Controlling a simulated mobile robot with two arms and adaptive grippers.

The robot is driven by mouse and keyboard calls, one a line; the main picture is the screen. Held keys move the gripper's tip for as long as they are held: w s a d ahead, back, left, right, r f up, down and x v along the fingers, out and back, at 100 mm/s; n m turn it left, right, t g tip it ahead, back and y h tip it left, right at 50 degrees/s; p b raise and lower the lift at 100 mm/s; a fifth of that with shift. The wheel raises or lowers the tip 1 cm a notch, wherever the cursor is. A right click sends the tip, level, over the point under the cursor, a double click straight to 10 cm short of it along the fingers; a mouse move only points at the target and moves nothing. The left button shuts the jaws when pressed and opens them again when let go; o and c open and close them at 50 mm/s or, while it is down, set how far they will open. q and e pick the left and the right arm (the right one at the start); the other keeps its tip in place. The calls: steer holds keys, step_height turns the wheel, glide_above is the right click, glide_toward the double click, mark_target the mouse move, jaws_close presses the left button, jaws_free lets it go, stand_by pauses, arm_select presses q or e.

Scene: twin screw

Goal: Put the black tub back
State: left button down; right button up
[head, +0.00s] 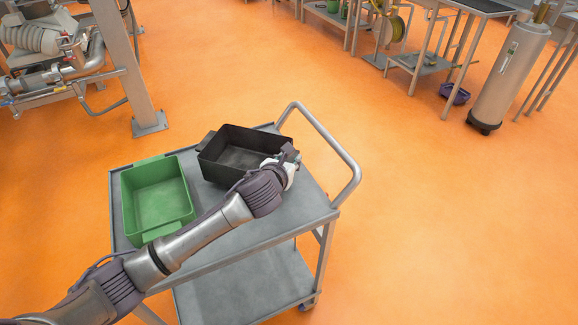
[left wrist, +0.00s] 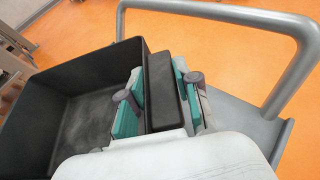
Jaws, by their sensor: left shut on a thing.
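The black tub (head: 236,152) is an empty open box at the back of the grey cart's top (head: 253,226), close to the push handle. It fills the left of the left wrist view (left wrist: 90,95). My left gripper (head: 287,161) is at the tub's right end. In the left wrist view my left gripper (left wrist: 160,100) has its teal pads on both sides of the tub's dark end grip and is shut on it. Whether the tub rests fully on the cart or is slightly raised, I cannot tell. My right gripper is not in view.
A green tub (head: 158,196), empty, stands on the cart's top left of the black tub. The cart's tubular handle (head: 335,150) rises at the right. A steel post (head: 125,70) and machinery stand at upper left. Orange floor (head: 450,210) is clear on the right.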

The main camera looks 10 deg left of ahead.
arm_select(q)
steer(key=shift+f, duration=1.35)
steer(key=c, duration=0.8)
jaws_free()
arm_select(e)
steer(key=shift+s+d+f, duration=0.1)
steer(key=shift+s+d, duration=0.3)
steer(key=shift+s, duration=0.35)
arm_select(q)
steer(key=v, duration=1.2)
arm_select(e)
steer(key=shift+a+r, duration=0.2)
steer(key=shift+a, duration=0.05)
